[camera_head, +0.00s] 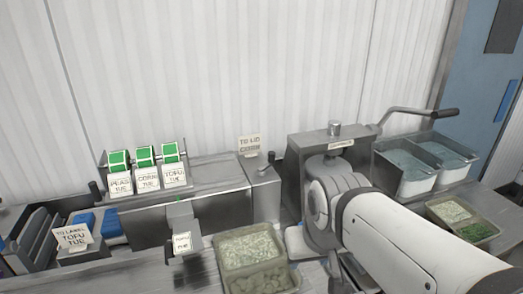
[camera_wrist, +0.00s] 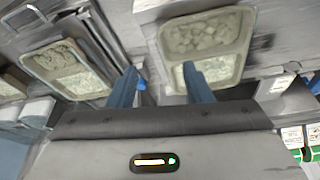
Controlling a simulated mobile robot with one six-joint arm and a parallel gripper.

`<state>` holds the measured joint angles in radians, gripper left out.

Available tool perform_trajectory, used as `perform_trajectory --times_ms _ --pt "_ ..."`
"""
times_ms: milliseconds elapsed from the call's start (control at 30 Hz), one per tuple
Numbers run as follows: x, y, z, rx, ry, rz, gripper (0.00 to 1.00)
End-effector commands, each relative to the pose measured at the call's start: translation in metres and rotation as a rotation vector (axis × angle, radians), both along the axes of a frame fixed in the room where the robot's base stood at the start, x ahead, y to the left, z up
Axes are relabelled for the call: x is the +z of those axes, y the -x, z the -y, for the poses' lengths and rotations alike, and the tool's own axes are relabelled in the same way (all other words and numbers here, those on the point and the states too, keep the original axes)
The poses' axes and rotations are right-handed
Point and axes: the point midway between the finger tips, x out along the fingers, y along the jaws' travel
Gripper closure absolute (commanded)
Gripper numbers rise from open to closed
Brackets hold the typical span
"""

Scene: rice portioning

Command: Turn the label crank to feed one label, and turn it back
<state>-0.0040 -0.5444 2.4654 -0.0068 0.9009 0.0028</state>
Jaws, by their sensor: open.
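A label dispenser (camera_head: 205,182) stands at the centre left in the head view, with three green label rolls and cards reading PEAS, CORN and TOFU. Dark handles show at its left end (camera_head: 94,190), on the box at its right (camera_head: 270,158) and by its front (camera_head: 168,252); I cannot tell for sure which is the label crank. A label reading TOFU TUE (camera_head: 182,242) sits at the front. My gripper (camera_wrist: 160,88) is open and empty in the wrist view, its blue fingers apart. In the head view my arm hides it.
A filled two-part tray (camera_head: 286,263) lies in front; it also shows beyond my fingers in the wrist view (camera_wrist: 247,40). A grey machine with a long crank (camera_head: 415,110) stands behind my arm. Water tubs (camera_head: 403,190) stand at right. A "TO LABEL" sign (camera_head: 72,236) stands at left.

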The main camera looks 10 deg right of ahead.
Motion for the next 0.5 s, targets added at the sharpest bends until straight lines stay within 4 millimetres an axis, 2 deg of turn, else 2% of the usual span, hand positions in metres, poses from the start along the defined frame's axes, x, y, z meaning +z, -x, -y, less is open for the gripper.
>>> perform_trajectory --times_ms 33,167,500 --pt "-0.003 -0.014 0.001 -0.008 0.001 0.014 0.55" --pt "0.005 -0.069 0.002 -0.019 0.006 0.077 0.55" --pt "0.027 -0.253 0.001 -0.048 0.014 0.299 0.55"
